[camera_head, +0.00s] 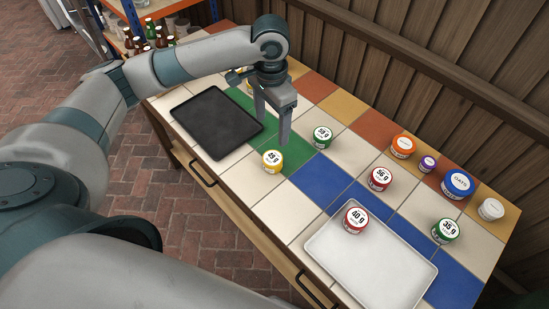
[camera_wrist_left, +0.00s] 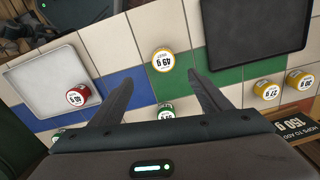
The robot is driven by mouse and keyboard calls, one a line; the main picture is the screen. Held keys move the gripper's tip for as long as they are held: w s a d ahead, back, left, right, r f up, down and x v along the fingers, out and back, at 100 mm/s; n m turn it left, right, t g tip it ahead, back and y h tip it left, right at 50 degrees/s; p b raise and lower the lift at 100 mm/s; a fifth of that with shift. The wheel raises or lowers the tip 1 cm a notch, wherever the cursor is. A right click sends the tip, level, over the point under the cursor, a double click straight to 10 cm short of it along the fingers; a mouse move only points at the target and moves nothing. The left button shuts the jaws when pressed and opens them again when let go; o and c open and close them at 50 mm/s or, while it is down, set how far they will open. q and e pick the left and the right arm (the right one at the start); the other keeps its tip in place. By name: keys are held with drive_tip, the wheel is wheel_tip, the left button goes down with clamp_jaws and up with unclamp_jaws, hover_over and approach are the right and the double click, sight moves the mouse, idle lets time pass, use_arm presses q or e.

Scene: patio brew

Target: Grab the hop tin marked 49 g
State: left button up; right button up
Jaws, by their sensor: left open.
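The yellow hop tin marked 49 g (camera_wrist_left: 162,58) stands upright on the tiled table, and its label reads clearly in the left wrist view. In the head view this yellow tin (camera_head: 272,162) is just in front of my left gripper (camera_head: 271,128), between the two trays. My left gripper is open and empty, pointing down above the table. In the left wrist view the tin shows just beyond the space between the left fingertips (camera_wrist_left: 162,76), apart from them. My right gripper is in neither view.
A green tin (camera_head: 321,136) stands close behind. A black tray (camera_head: 216,122) lies left; a white tray (camera_head: 371,272) holds a red tin (camera_head: 356,219). Two yellow tins (camera_wrist_left: 268,89) and a 150 g sign (camera_wrist_left: 291,125) stand aside. Several other tins occupy the right side.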

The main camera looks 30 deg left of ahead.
use_arm(q)
drive_tip(key=p, duration=0.3)
hover_over(272, 158)
drive_tip(key=f, duration=1.1)
drive_tip(key=shift+s+d+f, duration=0.2)
drive_tip(key=shift+s+d, duration=0.1)
drive_tip(key=shift+s, duration=0.1)
drive_tip(key=shift+f, duration=0.45)
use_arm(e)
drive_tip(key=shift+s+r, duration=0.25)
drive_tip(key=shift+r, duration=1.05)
use_arm(q)
drive_tip(key=shift+w+a+f, duration=0.1)
drive_tip(key=shift+w+f, duration=0.05)
drive_tip(key=shift+f, duration=0.3)
drive_tip(key=f, duration=0.1)
drive_tip(key=f+p, duration=0.1)
drive_tip(key=f, duration=0.1)
drive_tip(key=shift+w+a+f+p, duration=0.15)
drive_tip(key=shift+w+f+p, duration=0.15)
drive_tip(key=shift+f+p, duration=0.05)
drive_tip(key=shift+f, duration=0.3)
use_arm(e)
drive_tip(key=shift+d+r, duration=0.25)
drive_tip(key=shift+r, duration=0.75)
